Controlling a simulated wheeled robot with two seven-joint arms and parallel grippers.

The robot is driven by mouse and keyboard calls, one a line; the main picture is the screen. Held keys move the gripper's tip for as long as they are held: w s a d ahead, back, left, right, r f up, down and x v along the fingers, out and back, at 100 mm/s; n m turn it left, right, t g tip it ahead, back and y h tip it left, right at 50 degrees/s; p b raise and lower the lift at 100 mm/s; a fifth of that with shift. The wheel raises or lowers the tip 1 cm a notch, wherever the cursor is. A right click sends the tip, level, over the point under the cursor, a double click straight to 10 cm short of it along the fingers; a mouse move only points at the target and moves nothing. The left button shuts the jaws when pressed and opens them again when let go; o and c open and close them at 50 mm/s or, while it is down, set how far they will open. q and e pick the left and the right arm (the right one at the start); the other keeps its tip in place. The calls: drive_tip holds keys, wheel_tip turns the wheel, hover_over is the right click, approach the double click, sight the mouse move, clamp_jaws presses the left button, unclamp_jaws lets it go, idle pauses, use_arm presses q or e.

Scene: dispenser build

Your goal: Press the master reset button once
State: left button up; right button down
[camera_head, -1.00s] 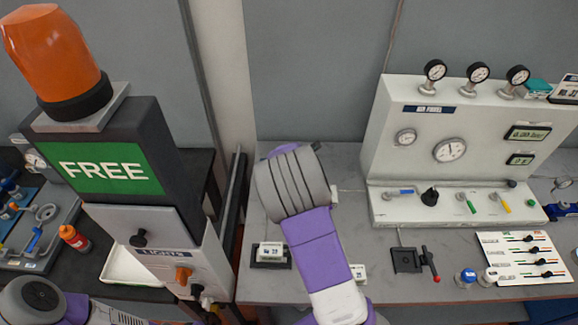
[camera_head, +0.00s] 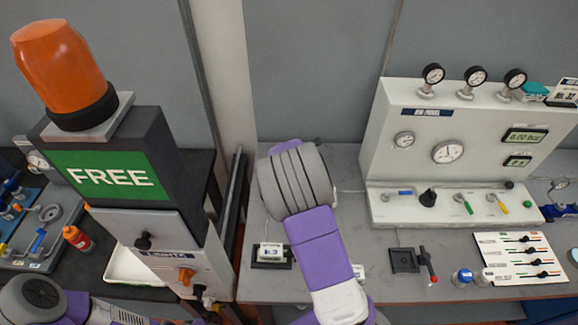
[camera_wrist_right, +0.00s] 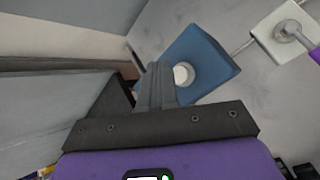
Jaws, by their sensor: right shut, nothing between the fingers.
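In the right wrist view, my right gripper (camera_wrist_right: 158,85) is shut and empty. Its fingertips are in front of a blue square block (camera_wrist_right: 210,62) with a round white button (camera_wrist_right: 183,75) in it. The fingers cover the button's left edge; I cannot tell whether they touch it. No label reading master reset is legible, so I cannot confirm that this is that button. In the head view, my right arm hides the gripper and the block. My left gripper is not in view.
A cabinet with a green FREE screen (camera_head: 110,177) and orange beacon (camera_head: 62,65) stands left. A gauge panel (camera_head: 377,140) stands right on the grey bench. A white box with a grey knob (camera_wrist_right: 290,32) is near the block. A blue knob (camera_head: 463,276) sits front right.

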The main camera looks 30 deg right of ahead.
wheel_tip(320, 180, up, 4)
drive_tip(key=p, duration=0.2)
drive_tip(key=shift+r+p, duration=0.1)
drive_tip(key=shift+p, duration=0.2)
idle(0.5)
